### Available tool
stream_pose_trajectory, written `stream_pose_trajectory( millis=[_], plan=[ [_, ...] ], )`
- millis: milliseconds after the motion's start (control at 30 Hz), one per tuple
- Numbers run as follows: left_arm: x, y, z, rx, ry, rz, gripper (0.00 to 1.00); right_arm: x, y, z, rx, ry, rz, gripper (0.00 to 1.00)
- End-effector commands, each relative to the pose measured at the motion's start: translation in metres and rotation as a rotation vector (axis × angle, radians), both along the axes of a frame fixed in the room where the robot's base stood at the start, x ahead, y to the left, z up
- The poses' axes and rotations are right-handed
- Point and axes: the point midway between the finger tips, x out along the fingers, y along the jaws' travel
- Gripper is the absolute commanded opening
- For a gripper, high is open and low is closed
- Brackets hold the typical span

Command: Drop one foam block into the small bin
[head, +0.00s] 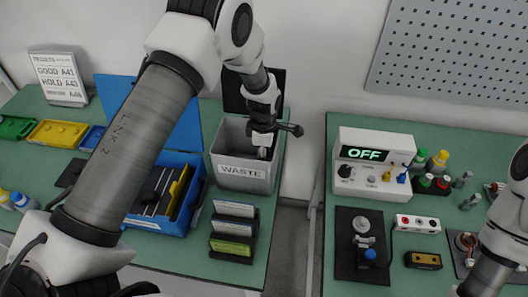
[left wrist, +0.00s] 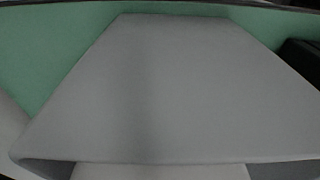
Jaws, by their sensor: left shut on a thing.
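The small bin (head: 243,178) is a grey open-topped box labelled WASTE, on the left table. My left gripper (head: 264,150) comes down from above and is at the bin's mouth, towards its right side. It is shut on a small pale piece (head: 264,154), which looks like the foam block but is mostly hidden by the fingers. In the left wrist view, a broad grey surface (left wrist: 165,85), likely the bin's wall, fills most of the picture, with green table at its sides. The fingertips are not clear there. My right gripper is outside both views.
An open blue case (head: 165,220) with dark lining stands left of the bin. A rack of labelled cards (head: 234,230) stands in front. The right table, across a gap, holds a white tester (head: 372,165) reading OFF, with small parts. A dark panel (head: 236,92) stands behind the bin.

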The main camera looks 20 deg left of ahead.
Motion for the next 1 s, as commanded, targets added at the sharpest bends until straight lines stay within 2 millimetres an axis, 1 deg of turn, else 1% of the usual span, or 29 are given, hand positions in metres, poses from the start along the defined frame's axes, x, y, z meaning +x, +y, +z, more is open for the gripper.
stream_pose_trajectory(
  millis=[467, 500, 533, 567, 867, 967, 1000],
  plan=[
    [0.000, 0.000, 0.001, 0.000, 0.000, 0.000, 0.32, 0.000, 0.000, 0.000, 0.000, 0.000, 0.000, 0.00],
    [0.000, 0.000, 0.001, 0.000, 0.000, 0.000, 0.60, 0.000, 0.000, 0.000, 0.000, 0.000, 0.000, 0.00],
    [0.000, 0.000, 0.001, 0.000, 0.000, 0.000, 0.70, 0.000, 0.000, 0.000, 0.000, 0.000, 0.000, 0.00],
    [0.000, 0.000, 0.001, 0.000, 0.000, 0.000, 0.75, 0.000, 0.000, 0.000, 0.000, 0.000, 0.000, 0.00],
    [0.000, 0.000, 0.002, 0.000, -0.001, 0.000, 0.75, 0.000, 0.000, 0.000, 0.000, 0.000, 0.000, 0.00],
    [0.001, 0.000, 0.011, 0.000, -0.003, 0.000, 0.75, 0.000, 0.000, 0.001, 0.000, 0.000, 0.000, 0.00],
    [0.001, 0.000, 0.018, 0.000, -0.004, 0.000, 0.75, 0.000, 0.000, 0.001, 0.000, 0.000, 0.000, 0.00]
  ],
)
